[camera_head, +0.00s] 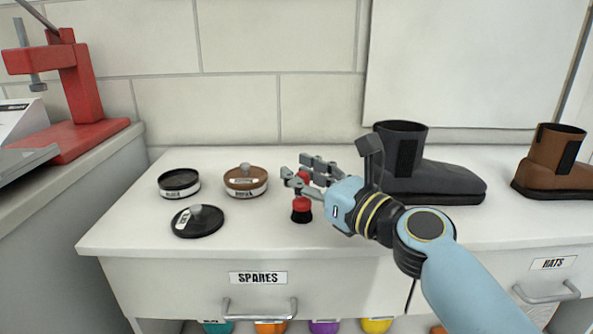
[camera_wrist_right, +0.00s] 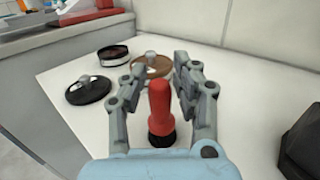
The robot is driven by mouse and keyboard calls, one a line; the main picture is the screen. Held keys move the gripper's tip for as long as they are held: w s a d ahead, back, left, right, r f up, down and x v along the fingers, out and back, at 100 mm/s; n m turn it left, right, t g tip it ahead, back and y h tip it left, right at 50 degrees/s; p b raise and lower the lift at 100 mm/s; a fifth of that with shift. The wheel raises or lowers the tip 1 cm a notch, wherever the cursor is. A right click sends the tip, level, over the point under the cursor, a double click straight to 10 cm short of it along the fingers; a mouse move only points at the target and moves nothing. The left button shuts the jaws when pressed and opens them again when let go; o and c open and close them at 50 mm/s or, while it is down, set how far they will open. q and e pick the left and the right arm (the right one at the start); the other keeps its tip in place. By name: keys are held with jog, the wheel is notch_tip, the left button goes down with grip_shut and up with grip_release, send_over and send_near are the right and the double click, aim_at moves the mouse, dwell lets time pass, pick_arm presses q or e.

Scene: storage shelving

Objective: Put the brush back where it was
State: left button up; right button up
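The brush (camera_head: 301,212) has a red handle and black bristles. It stands upright, bristles down, on the white cabinet top, right of the tins. My right gripper (camera_head: 304,176) comes in from the right, with its fingers around the handle. In the right wrist view the brush (camera_wrist_right: 160,112) stands between the two fingers of the right gripper (camera_wrist_right: 161,80), with a visible gap on each side. The fingers look spread and not pressed on it. My left gripper is not in view.
Left of the brush are an open black tin (camera_head: 179,184), its black lid (camera_head: 198,222) and a brown lidded tin (camera_head: 246,181). A dark boot (camera_head: 430,180) stands right, behind my arm; a brown boot (camera_head: 552,165) is farther right. A red press (camera_head: 75,100) stands left.

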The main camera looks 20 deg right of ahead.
jog(key=b+v, duration=0.1)
jog(key=v, duration=0.9)
jog(key=shift+s, duration=0.4)
jog(key=shift+d, duration=0.1)
